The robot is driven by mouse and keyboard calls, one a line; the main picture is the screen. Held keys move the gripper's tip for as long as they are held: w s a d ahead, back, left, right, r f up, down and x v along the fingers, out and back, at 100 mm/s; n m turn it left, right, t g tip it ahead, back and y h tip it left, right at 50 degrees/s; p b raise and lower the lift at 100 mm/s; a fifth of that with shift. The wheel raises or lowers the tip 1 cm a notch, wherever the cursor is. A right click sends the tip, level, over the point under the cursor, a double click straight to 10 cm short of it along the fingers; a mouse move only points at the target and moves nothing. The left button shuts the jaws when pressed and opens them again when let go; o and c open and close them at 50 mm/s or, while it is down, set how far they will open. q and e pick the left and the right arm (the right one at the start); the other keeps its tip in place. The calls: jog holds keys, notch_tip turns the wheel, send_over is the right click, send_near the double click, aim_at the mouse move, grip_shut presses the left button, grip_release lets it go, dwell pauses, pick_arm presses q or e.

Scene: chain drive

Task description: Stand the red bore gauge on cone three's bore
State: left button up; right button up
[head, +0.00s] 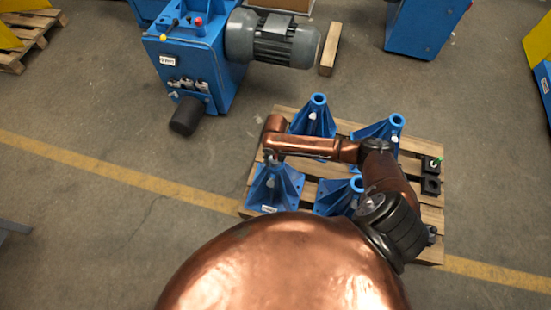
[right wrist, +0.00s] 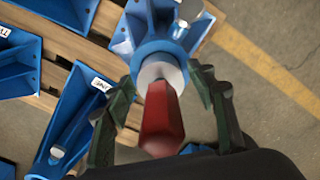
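The red bore gauge (right wrist: 162,118) shows in the right wrist view. Its pale metal end (right wrist: 159,73) meets the round top of a blue cone (right wrist: 150,47), and it looks roughly upright there. How deep it sits in the bore cannot be seen. My right gripper (right wrist: 163,84) is open, with a dark green finger on each side of the gauge and a gap to it. In the head view my right gripper (head: 272,158) is over the front left cone (head: 273,187), and the gauge is not clearly visible. My left gripper is not in view.
Other blue cones (head: 313,117) stand on the wooden pallet (head: 430,253). Two black holders (head: 431,186) sit at its right, one with a green-topped item (head: 437,162). A blue machine (head: 185,65) with a grey motor stands behind. Floor left of the pallet is clear.

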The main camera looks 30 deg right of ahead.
jog(key=shift+r, duration=0.1)
jog(key=shift+r, duration=0.25)
notch_tip(320, 180, up, 12)
jog(key=p, duration=0.3)
jog(key=shift+r, duration=0.25)
